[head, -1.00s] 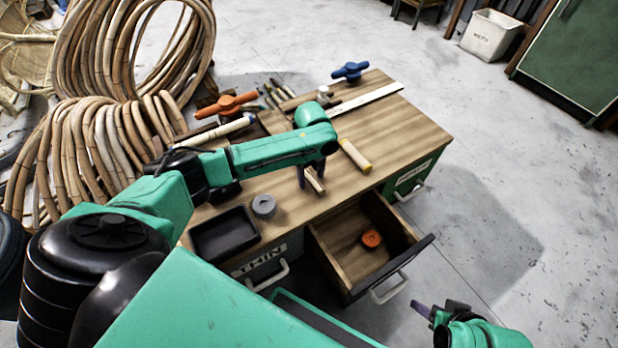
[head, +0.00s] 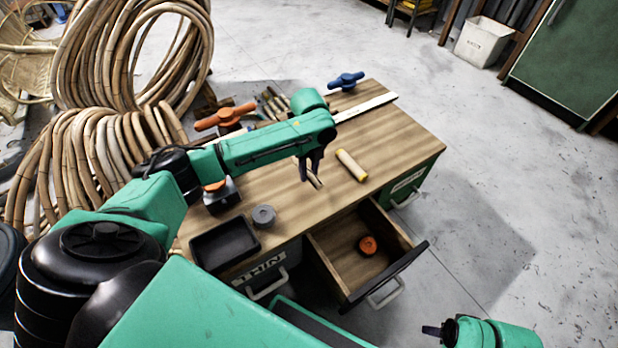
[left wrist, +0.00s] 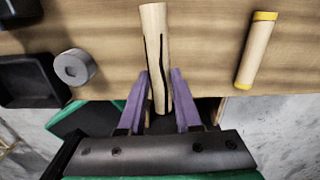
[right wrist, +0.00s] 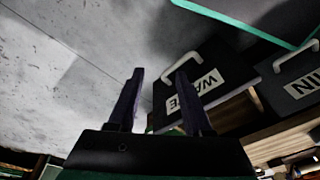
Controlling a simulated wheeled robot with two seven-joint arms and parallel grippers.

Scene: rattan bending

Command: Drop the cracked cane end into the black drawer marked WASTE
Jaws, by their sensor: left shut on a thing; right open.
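The cracked cane end (left wrist: 154,45) is a short pale piece with dark split lines. My left gripper (left wrist: 160,78) is shut on it; its far end points away from the fingers. In the head view the cane end (head: 315,182) and left gripper (head: 309,170) are over the bench top, behind the open drawer. The black-fronted WASTE drawer (head: 392,270) is pulled out, its wooden inside holding an orange item (head: 368,245). Its WASTE label shows upside down in the right wrist view (right wrist: 196,90). My right gripper (right wrist: 160,78) is open and empty, low near that drawer.
A grey cylinder (head: 263,215) and black tray (head: 225,243) sit left on the bench (head: 400,130). A yellow-ended cane piece (head: 351,165) lies right of the left gripper. The THIN drawer (head: 262,270) is beside the open one.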

